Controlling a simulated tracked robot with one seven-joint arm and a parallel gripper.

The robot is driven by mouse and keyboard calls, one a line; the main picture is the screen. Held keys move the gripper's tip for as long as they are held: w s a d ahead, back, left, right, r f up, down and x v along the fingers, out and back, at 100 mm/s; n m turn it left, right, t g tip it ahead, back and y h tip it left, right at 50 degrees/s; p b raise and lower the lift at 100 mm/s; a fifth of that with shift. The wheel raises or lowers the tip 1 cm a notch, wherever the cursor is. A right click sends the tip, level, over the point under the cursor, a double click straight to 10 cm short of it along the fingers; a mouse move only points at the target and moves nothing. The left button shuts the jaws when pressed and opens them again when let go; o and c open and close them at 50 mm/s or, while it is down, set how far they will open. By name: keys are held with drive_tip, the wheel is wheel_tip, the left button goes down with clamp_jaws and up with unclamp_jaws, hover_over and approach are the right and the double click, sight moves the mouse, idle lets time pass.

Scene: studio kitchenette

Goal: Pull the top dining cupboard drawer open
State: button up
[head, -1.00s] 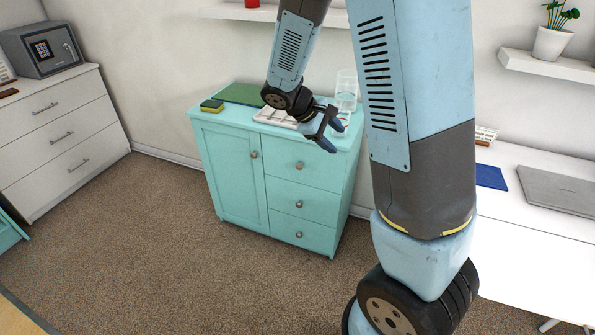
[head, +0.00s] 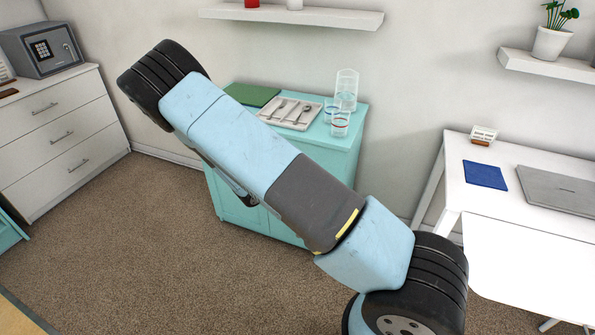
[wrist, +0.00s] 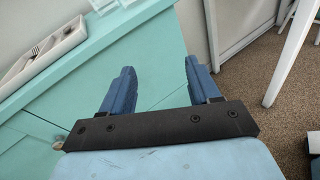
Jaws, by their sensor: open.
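The turquoise dining cupboard (head: 226,204) stands against the wall in the head view. My arm crosses in front of it and hides its drawers and knobs. My gripper is mostly hidden behind the arm there. In the wrist view my gripper (wrist: 158,78) is open, with two blue fingers apart and nothing between them. The turquoise cupboard face (wrist: 150,55) fills the view beyond the fingers. A small round knob (wrist: 58,143) shows low at the left, outside the fingers and partly behind the gripper's base. Contact with the cupboard cannot be told.
On the cupboard top are a cutlery tray (head: 290,122), clear glasses (head: 340,124) and a green mat (head: 252,95). A white desk (head: 455,180) with a laptop (head: 558,188) stands at the right. A white drawer unit (head: 60,130) stands at the left. Carpet in front is clear.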

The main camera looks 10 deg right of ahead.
drive_tip(key=w+a+f+n+t+y, duration=0.1)
drive_tip(key=a+f+n+t+y, duration=0.15)
drive_tip(key=f+n, duration=0.3)
drive_tip(key=w+a+f+n+t+y, duration=0.1)
drive_tip(key=w+a+f+n+t, duration=0.1)
drive_tip(key=a+f+n+t, duration=0.3)
drive_tip(key=s+d+f+x, duration=0.1)
drive_tip(key=d+x, duration=0.1)
drive_tip(key=x, duration=1.2)
drive_tip(key=shift+d+f+m+g, duration=0.3)
drive_tip(key=shift+f+m+g, duration=0.05)
drive_tip(key=shift+f, duration=0.05)
drive_tip(key=shift+w, duration=0.15)
drive_tip(key=shift+c, duration=0.2)
clamp_jaws()
drive_tip(key=shift+d, duration=0.1)
